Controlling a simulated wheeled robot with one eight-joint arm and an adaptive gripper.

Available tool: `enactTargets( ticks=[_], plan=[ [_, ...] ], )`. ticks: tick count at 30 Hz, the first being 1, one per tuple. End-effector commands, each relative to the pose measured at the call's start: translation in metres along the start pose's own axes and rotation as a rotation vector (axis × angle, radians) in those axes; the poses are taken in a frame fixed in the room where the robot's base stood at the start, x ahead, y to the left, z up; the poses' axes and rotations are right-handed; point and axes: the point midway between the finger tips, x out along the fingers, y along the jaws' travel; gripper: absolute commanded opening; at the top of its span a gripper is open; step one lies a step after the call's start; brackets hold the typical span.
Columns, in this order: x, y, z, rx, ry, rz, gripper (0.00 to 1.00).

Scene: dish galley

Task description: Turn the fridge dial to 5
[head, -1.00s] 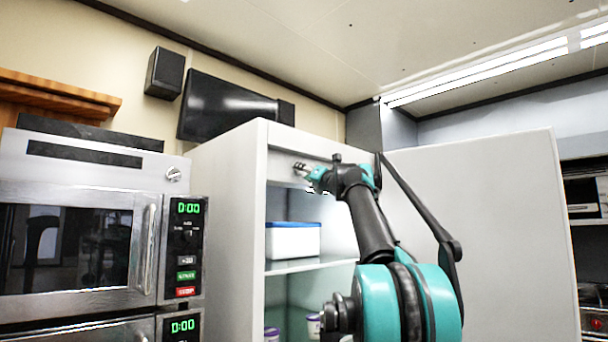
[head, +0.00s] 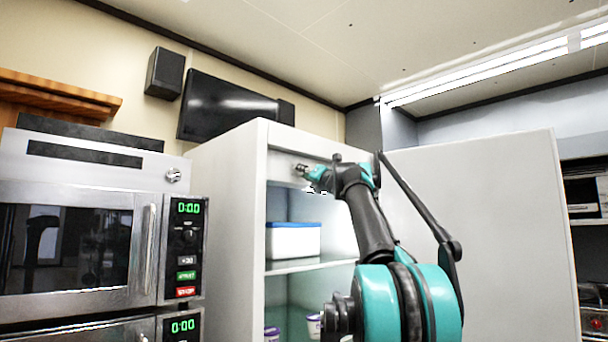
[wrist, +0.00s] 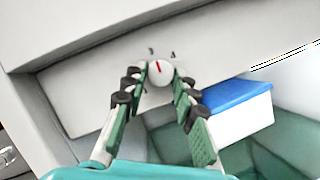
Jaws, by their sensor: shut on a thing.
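The fridge dial (wrist: 160,72) is a small round white knob with a red pointer mark, set in the pale panel at the top of the open fridge. In the wrist view its red mark points up, slightly left, between the printed 3 and 4. My gripper (wrist: 160,80) is shut on the dial, with a finger on each side of it. In the head view my gripper (head: 303,171) is at the panel under the fridge's top edge, and the dial is hidden there.
The fridge door (head: 490,220) stands wide open to the right of my arm. A white box with a blue lid (head: 293,239) sits on a glass shelf below the panel. Stacked ovens (head: 80,240) stand to the left. Small tubs (head: 314,325) show lower in the fridge.

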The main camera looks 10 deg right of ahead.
Motion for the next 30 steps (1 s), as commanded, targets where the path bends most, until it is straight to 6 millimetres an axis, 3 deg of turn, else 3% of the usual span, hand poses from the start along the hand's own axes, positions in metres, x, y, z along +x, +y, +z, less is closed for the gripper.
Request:
enactTargets(
  ticks=[30],
  plan=[
    [0.0017, 0.0084, 0.0037, 0.785, 0.001, -0.329, 0.0]
  ],
)
